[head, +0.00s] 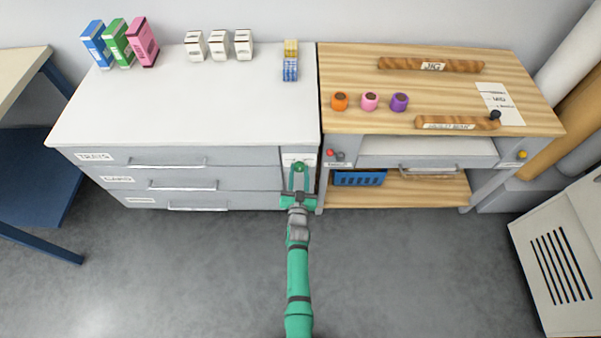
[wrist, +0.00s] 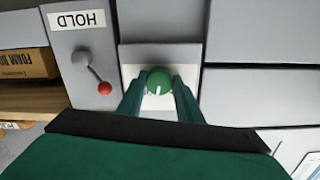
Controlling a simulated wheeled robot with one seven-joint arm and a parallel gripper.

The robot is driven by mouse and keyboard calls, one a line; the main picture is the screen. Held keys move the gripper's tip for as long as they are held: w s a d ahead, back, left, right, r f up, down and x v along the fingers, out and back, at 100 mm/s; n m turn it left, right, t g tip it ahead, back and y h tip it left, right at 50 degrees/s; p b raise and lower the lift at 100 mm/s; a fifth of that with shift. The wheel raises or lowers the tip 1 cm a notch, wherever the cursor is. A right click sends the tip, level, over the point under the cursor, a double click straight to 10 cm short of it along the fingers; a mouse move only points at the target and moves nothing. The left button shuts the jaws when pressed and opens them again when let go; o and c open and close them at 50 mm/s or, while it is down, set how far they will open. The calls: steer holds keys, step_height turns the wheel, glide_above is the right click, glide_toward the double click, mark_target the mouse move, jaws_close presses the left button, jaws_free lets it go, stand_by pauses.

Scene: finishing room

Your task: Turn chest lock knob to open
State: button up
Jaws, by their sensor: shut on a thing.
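The chest (head: 230,188) is a grey drawer unit with a white top, in the left half of the head view. Its lock knob (wrist: 158,81) is round and green with a white mark, on a pale plate (wrist: 131,71) at the chest's right end. The mark points toward the bottom of the wrist view. My green gripper (wrist: 158,92) is shut on the knob, one finger on each side. In the head view my gripper (head: 299,180) reaches the knob (head: 298,167) from the front. The drawers appear closed.
A lever with a red ball (wrist: 104,88) sits beside the knob under a HOLD label (wrist: 77,19). A wooden-topped bench (head: 455,91) adjoins the chest, with a blue basket (head: 358,179) on its lower shelf. The floor (head: 190,265) in front is clear.

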steer(key=m, duration=0.3)
steer(key=shift+w+a+r, duration=0.1)
steer(key=shift+w+r, duration=0.1)
steer(key=shift+r, duration=0.15)
steer(key=shift+m, duration=1.9)
steer(key=o, duration=1)
steer(key=shift+o, duration=0.2)
steer(key=shift+s+f, duration=0.1)
steer(key=shift+f, duration=0.1)
steer(key=shift+s, duration=0.2)
steer(key=s, duration=1)
steer(key=shift+s+r, duration=0.15)
steer(key=shift+r, duration=0.1)
